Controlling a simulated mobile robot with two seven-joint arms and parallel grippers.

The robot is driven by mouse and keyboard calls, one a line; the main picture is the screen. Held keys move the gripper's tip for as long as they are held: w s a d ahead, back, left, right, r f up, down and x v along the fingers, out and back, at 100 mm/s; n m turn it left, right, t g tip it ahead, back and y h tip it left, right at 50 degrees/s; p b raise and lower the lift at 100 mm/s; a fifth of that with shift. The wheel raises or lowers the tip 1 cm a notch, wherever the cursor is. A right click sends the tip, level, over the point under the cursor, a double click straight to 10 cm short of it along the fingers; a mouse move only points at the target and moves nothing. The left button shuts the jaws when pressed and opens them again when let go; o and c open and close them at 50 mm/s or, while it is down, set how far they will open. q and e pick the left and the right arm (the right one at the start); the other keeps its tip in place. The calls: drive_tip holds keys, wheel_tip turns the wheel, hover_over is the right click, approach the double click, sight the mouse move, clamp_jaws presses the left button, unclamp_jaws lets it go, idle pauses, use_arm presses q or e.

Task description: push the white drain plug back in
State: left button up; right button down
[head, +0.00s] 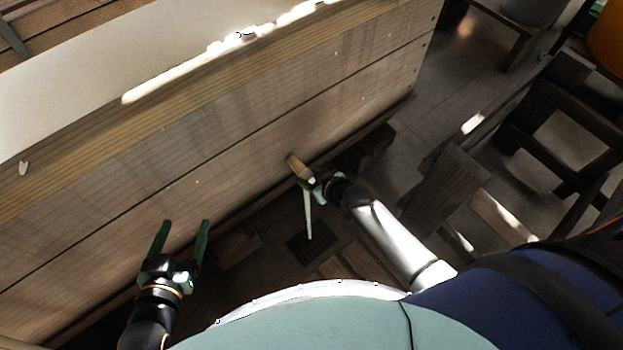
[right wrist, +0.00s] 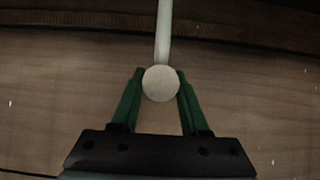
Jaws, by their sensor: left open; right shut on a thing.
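In the right wrist view the white drain plug (right wrist: 161,83) shows as a pale round end between my right fingers. My right gripper (right wrist: 161,88) is shut on it. In the head view my right gripper (head: 308,180) is at the lower part of the wooden side wall (head: 230,150). A short tan stub (head: 297,165) lies between its tips and the wall; I cannot tell if it is part of the plug. The drain hole is hidden. My left gripper (head: 181,224) is open and empty, in front of the wall's lower left.
A narrow white strip (head: 308,215) runs down from my right gripper; I cannot tell if it is solid or liquid. A dark floor grate (head: 308,248) lies below. Dark wooden furniture (head: 450,190) stands at the right. A ledge runs along the wall's bottom.

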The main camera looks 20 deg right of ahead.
sight(303, 168)
drive_tip(key=shift+w, duration=0.3)
drive_tip(key=w, duration=0.1)
drive_tip(key=w+a+b, duration=0.1)
drive_tip(key=shift+w+a, duration=0.1)
drive_tip(key=shift+w, duration=0.25)
drive_tip(key=shift+w+a+r, duration=0.1)
drive_tip(key=shift+w, duration=0.35)
drive_tip(key=shift+c, duration=1.6)
unclamp_jaws()
